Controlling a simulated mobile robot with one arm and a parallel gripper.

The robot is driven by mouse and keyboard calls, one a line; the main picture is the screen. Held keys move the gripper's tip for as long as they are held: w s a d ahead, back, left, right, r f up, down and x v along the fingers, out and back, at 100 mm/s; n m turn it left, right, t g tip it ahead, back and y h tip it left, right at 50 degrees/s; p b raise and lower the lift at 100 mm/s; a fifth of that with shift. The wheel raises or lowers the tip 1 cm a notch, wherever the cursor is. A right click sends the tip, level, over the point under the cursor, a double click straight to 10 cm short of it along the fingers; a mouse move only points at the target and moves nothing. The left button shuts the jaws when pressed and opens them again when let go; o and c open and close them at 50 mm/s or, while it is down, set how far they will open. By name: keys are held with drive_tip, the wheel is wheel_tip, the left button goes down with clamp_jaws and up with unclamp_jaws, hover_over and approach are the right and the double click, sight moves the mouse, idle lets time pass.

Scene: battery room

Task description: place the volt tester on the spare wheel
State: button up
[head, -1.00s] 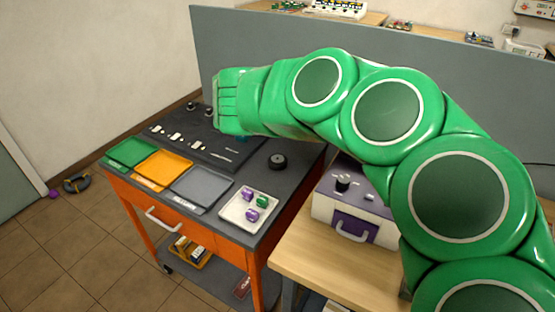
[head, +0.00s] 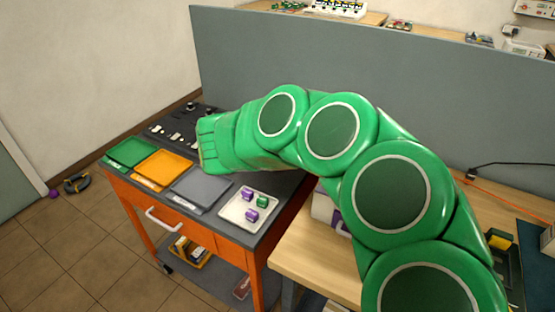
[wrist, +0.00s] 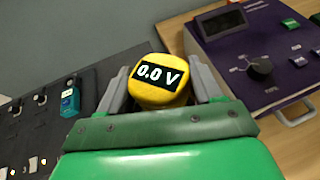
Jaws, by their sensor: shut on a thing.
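The yellow volt tester (wrist: 160,80), its dark display reading "0.0 V", is between the grey fingers of my gripper (wrist: 161,73) in the wrist view. The gripper is shut on it. In the head view my green arm reaches left over the orange cart (head: 222,230), and the fingers and tester are hidden behind it. A dark round thing with a hub, which looks like the spare wheel, showed on the cart's top earlier. My arm now covers that spot, and the wheel is not seen in the wrist view either.
Green (head: 131,151), orange (head: 162,168) and grey (head: 200,187) trays line the cart's front. A white tray (head: 233,217) holds small purple and green pieces. A dark control panel (wrist: 35,130) with a teal item (wrist: 70,101) and a purple-faced device (wrist: 262,62) flank the gripper. A grey partition (head: 400,120) stands behind.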

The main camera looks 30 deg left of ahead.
drive_tip(key=shift+f, duration=0.75)
drive_tip(key=shift+w+a+f, duration=0.15)
drive_tip(key=shift+w+a, duration=0.05)
drive_tip(key=shift+w, duration=0.05)
drive_tip(key=shift+w+a+f, duration=1.35)
drive_tip(key=shift+w+f, duration=0.15)
drive_tip(key=shift+w, duration=0.15)
drive_tip(key=shift+w+a+f, duration=1.35)
drive_tip(key=shift+w+f, duration=0.1)
drive_tip(key=shift+w, duration=0.15)
drive_tip(key=shift+w+a+f, duration=1.35)
drive_tip(key=shift+w+f, duration=0.15)
drive_tip(key=shift+w, duration=0.15)
drive_tip(key=shift+w+a+f, duration=0.1)
drive_tip(key=shift+f, duration=0.1)
drive_tip(key=shift+w+a+f, duration=0.1)
drive_tip(key=shift+w+f, duration=0.05)
drive_tip(key=shift+f, duration=1.5)
drive_tip(key=shift+f, duration=0.2)
